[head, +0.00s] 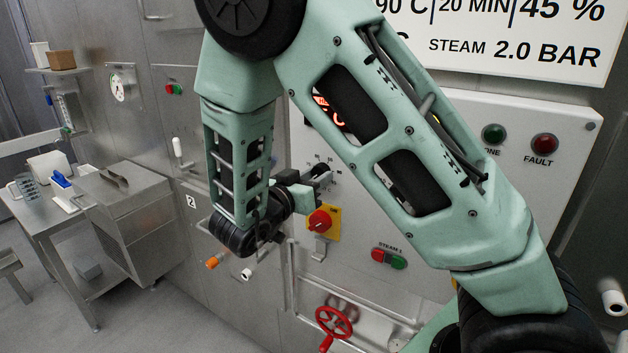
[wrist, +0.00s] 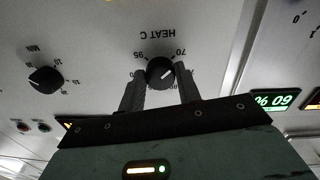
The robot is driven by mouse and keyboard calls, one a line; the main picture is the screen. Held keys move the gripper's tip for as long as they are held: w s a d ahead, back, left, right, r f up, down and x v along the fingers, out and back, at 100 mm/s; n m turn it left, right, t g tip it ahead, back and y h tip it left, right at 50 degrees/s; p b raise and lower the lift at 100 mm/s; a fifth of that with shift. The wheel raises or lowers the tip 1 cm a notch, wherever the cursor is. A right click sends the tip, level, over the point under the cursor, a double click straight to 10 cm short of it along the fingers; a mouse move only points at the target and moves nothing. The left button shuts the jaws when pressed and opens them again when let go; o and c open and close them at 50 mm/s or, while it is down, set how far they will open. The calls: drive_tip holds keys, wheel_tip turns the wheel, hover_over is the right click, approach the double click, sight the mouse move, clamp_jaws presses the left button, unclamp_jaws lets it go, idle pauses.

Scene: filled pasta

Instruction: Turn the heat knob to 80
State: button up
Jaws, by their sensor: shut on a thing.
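The heat knob (wrist: 160,72) is a round black knob with a white pointer line. It sits on the pale panel under the label HEAT C, which shows upside down in the wrist view. My gripper (wrist: 161,82) has one dark finger on each side of the knob and is shut on it. The marks 95 and 70 show beside the knob; other numbers of its scale are partly hidden by the fingers. The pointer slants toward the upper right in the wrist view, and its exact reading is hard to tell. In the head view my arm covers much of the panel.
A second black knob (wrist: 44,80), marked MIN, sits left of the heat knob in the wrist view. A red knob on a yellow plate (head: 320,220), red and green steam buttons (head: 389,258) and a red handwheel (head: 333,321) are near my gripper in the head view.

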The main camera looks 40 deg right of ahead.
drive_tip(key=m+b, duration=1)
drive_tip(key=b, duration=0.3)
drive_tip(key=m+t+y+b, duration=0.1)
drive_tip(key=m+b, duration=0.9)
drive_tip(key=b, duration=0.3)
drive_tip(key=shift+w+b, duration=0.1)
drive_tip(key=shift+b, duration=0.25)
drive_tip(key=shift+r, duration=0.15)
drive_tip(key=o, duration=1)
drive_tip(key=shift+a, duration=0.1)
drive_tip(key=b+v, duration=0.1)
drive_tip(key=v, duration=1.6)
drive_tip(key=shift+a, duration=0.15)
